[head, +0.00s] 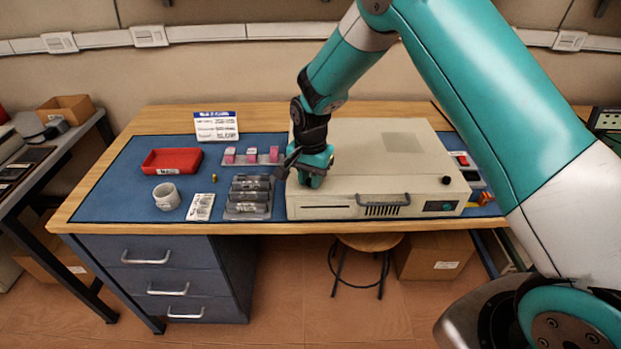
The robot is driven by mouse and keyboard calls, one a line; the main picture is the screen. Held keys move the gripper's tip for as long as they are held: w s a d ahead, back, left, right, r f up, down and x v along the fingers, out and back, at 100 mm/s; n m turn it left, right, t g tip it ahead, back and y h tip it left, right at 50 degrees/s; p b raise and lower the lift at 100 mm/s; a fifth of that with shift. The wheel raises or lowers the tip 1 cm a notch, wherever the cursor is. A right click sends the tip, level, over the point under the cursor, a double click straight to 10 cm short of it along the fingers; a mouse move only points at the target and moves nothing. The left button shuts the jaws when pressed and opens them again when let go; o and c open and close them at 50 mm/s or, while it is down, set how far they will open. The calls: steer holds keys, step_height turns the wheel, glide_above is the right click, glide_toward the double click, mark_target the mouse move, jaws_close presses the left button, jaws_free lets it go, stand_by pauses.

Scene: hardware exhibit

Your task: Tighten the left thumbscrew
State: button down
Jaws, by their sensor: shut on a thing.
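A beige equipment case (380,158) sits on the blue mat. A black thumbscrew (445,181) stands on the right front of its top. My gripper (311,183) points down at the left front corner of the case top, low against the surface. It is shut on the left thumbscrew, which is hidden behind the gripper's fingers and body.
A red bin (172,161), a white cup (167,196), a grey rack (249,197) and a tray with pink pieces (251,156) stand left of the case. A sign (216,126) stands behind. A stool (369,242) is under the bench's front edge.

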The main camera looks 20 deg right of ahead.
steer(key=m, duration=0.6)
steer(key=shift+w+d+m, duration=0.1)
steer(key=shift+m, duration=0.2)
steer(key=m, duration=0.6)
steer(key=shift+b, duration=0.4)
steer(key=c, duration=1)
jaws_free()
steer(key=shift+r, duration=0.15)
step_height(320, 180, up, 17)
steer(key=b, duration=0.2)
